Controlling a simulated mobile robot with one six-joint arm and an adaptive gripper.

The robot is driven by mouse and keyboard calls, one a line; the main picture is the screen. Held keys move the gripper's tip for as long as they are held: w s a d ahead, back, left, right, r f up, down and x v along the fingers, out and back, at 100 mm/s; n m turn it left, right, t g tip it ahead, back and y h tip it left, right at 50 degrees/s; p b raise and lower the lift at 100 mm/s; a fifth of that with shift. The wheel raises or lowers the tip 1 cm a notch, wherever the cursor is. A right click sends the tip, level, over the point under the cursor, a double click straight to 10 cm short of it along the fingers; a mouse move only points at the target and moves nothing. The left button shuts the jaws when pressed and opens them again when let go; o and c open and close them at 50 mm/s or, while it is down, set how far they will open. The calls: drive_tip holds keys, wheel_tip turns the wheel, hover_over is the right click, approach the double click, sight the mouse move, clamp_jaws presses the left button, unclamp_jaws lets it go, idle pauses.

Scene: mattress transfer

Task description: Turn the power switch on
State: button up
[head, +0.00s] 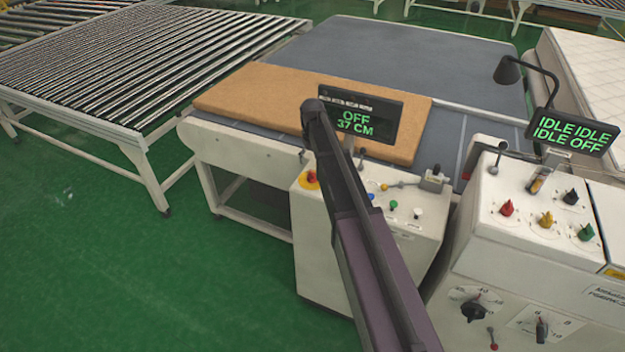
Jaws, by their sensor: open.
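The near control box (328,250) is cream and carries a black display (372,122) reading "OFF" and "37 CM" in green. On its top are a red knob on a yellow base (311,177), a green button (393,204), a white button (417,213), a small lever (400,184) and a metal fitting (434,179). I cannot tell which control is the power switch. My dark arm crosses in front of the box and hides part of its top and front. My gripper cannot be made out in this view.
A brown slab (260,92) lies on the grey table (400,50) behind the box. A roller conveyor (130,60) stands at left. The right console (520,250) has colored knobs, dials and a display (577,131) reading "IDLE IDLE" and "IDLE OFF". Green floor (110,270) is open at lower left.

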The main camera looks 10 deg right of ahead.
sight(312, 173)
drive_tip(key=shift+f+b, duration=3.5)
drive_tip(key=shift+f, duration=0.35)
drive_tip(key=c, duration=1.2)
